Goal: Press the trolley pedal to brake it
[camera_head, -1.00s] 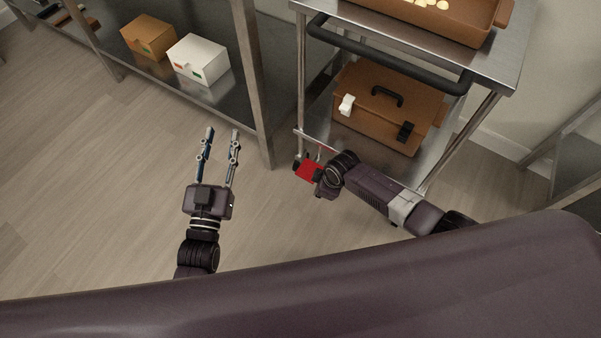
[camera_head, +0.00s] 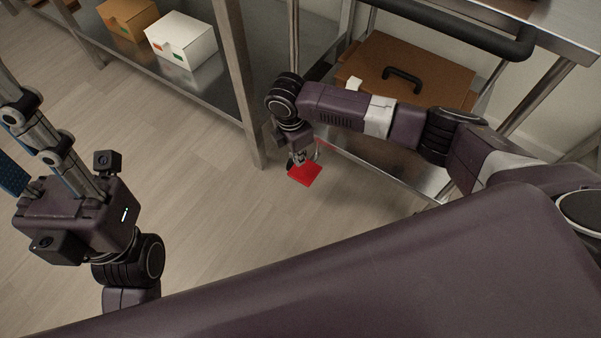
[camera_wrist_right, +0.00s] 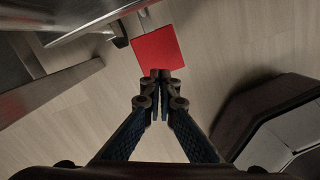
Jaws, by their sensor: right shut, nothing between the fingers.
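The red pedal (camera_head: 305,174) is low at the near left corner of the steel trolley (camera_head: 375,165). My right gripper (camera_head: 299,160) points down with its fingertips at the pedal, partly covering it in the head view. In the right wrist view the shut, empty fingers (camera_wrist_right: 160,76) meet the near edge of the red pedal (camera_wrist_right: 158,47). I cannot tell whether they press on it. My left gripper (camera_head: 25,125) is at the left edge, its fingers spread and its tips out of frame.
A brown case (camera_head: 410,65) with a black handle sits on the trolley's lower shelf, under a black push bar (camera_head: 450,27). A steel rack at left holds a white box (camera_head: 181,38) and an orange box (camera_head: 128,17). The floor (camera_head: 190,190) between is clear.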

